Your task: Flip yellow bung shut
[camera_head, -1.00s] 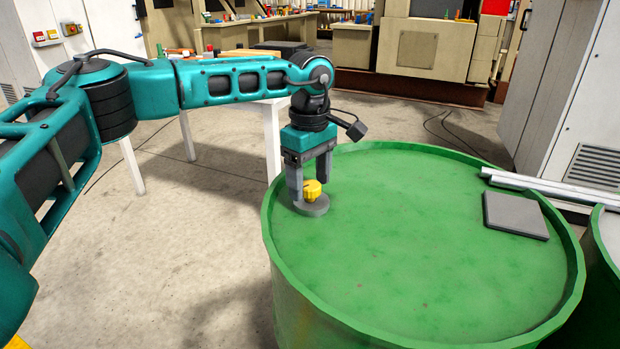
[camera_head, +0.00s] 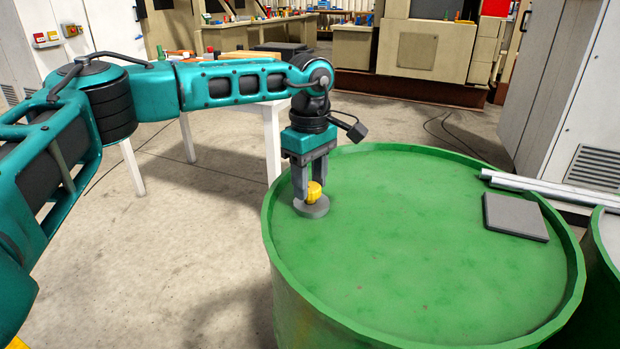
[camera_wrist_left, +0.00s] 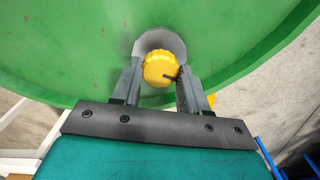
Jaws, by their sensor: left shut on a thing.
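The yellow bung (camera_head: 314,190) sits on a round grey fitting (camera_head: 313,208) near the left rim of the green drum top (camera_head: 420,240). My left gripper (camera_head: 312,192) points down over it and is shut on the bung, with a finger on either side. In the left wrist view the bung (camera_wrist_left: 161,70) shows between the two grey fingers (camera_wrist_left: 160,82), with a dark mark on its side. The grey fitting (camera_wrist_left: 160,40) shows behind it. The underside of the bung is hidden. My right gripper is not in view.
A flat grey plate (camera_head: 515,216) lies on the drum top at the right. Pale metal bars (camera_head: 545,187) cross the drum's right edge. The drum's raised green rim (camera_head: 268,225) runs close by the gripper. The middle of the drum top is clear.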

